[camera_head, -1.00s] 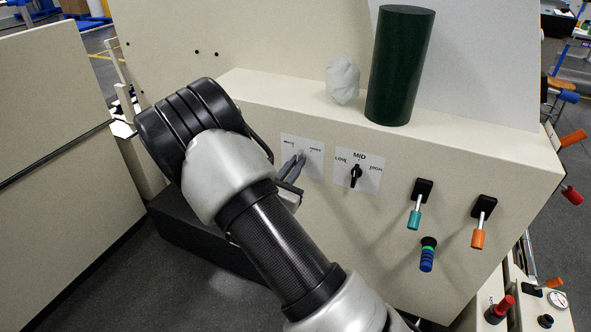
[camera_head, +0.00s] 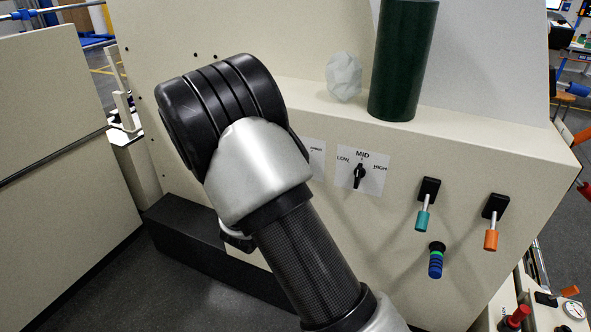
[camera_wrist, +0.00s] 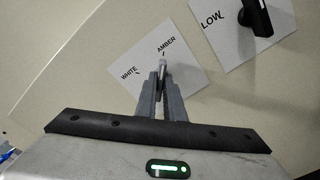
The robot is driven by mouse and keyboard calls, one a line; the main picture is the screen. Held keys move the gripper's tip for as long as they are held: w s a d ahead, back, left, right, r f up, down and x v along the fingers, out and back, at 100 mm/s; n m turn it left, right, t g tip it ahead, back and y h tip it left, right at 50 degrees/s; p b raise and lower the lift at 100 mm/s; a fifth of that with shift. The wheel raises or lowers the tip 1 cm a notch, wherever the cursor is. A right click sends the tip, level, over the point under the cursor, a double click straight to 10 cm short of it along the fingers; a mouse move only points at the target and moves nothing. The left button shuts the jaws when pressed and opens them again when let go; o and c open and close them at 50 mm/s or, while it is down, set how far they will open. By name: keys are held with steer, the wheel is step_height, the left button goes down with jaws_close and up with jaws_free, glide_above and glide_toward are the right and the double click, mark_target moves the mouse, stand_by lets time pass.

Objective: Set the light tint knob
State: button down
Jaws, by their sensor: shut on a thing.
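The light tint plate, marked WHITE and AMBER, shows in the wrist view (camera_wrist: 140,62) and partly behind my arm in the head view (camera_head: 317,160). The slim grey light tint knob (camera_wrist: 163,66) stands on it, its visible end toward the AMBER mark. My gripper (camera_wrist: 161,80) is shut on the knob, with a finger on either side. The fingers hide most of the knob in the wrist view. In the head view, my arm hides both the gripper and the knob.
A LOW/MID/HIGH knob (camera_head: 360,176) is close to the right. A dark green cylinder (camera_head: 402,65) and a pale faceted lump (camera_head: 344,77) stand on the ledge.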

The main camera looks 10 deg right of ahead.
stand_by(0.4)
steer(key=c, duration=1.9)
jaws_free()
steer(key=shift+o, duration=0.2)
steer(key=p+v, duration=0.2)
steer(key=v, duration=1.5)
steer(key=shift+s+a, duration=0.15)
steer(key=shift+s, duration=0.05)
steer(key=shift+r, duration=0.1)
